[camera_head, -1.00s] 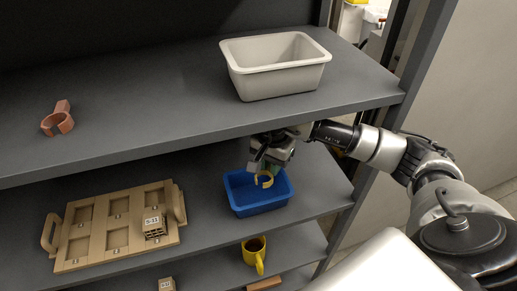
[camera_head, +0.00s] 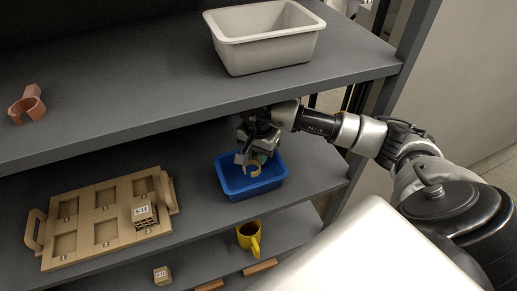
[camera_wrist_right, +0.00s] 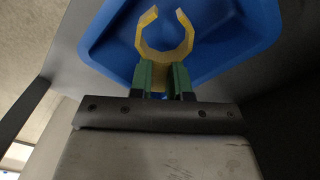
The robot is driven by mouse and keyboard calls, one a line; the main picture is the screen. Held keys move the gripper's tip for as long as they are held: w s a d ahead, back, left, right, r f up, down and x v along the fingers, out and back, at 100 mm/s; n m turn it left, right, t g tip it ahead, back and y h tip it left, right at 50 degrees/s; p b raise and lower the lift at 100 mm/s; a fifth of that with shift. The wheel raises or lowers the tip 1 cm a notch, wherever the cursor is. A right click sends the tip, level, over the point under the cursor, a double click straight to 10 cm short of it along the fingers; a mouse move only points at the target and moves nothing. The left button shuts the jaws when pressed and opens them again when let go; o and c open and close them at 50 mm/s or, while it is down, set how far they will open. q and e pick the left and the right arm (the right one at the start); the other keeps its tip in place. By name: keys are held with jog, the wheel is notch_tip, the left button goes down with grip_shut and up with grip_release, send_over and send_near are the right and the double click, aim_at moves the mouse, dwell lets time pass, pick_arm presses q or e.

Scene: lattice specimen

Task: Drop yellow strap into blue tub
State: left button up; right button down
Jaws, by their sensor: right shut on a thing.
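The yellow strap (camera_head: 253,168) is an open C-shaped ring with a short stem. My right gripper (camera_head: 262,157) is shut on its stem. In the right wrist view the strap (camera_wrist_right: 165,38) sticks out beyond the green fingertips of the gripper (camera_wrist_right: 164,78), with the blue tub (camera_wrist_right: 230,40) behind it. The blue tub (camera_head: 258,188) stands on the middle shelf, and the strap is over its opening. The gripper hides part of the tub's back rim. My left gripper is not in view.
A white-grey bin (camera_head: 265,55) stands on the upper shelf (camera_head: 130,100), above my right arm. A tan tray (camera_head: 70,240) with a labelled block (camera_head: 145,215) lies left of the tub. A yellow mug (camera_head: 250,238) is on the lower shelf. A copper-coloured clip (camera_head: 28,103) lies at upper left.

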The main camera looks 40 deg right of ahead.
jog(key=shift+f, duration=0.2)
jog(key=c, duration=1)
grip_release()
